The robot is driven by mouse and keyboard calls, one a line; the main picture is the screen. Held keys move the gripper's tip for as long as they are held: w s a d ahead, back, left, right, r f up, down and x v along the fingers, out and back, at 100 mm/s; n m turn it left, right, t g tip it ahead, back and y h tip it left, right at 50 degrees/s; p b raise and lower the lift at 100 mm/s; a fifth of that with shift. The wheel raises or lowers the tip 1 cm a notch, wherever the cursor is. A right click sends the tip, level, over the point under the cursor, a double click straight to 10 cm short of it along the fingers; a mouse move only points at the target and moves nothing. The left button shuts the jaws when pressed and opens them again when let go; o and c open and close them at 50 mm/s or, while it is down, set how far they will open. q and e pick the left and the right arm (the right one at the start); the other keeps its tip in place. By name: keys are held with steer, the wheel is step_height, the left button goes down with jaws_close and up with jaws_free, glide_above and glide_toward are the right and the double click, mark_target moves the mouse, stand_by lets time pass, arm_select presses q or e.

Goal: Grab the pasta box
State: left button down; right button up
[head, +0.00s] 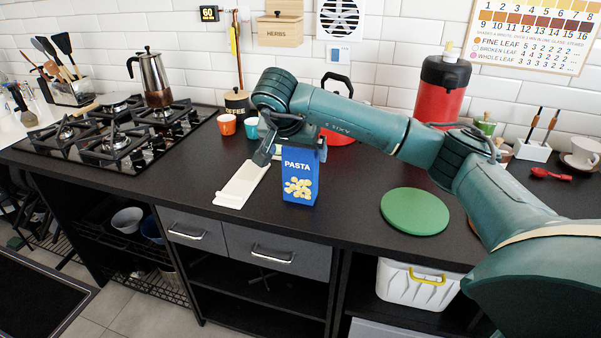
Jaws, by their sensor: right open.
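The blue pasta box (300,183) stands upright on the dark counter near its front edge. Its front shows the word PASTA and yellow pasta shapes. My right arm reaches in from the right above the counter. My right gripper (265,152) is at the upper left of the box, pointing down, with its jaws open. The arm hides part of the box's top. I cannot tell whether a finger touches the box. My left gripper is not in view.
A white board (242,186) lies left of the box. Orange (226,124) and teal (251,128) cups stand behind. A round green board (414,211) lies to the right. The gas hob (115,140) with a moka pot (154,80) is at left; a red dispenser (440,92) stands behind.

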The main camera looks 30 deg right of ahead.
mark_target(301, 172)
steer(key=x, duration=0.4)
steer(key=shift+d+f, duration=0.3)
steer(key=shift+r, duration=0.1)
steer(key=c, duration=1.3)
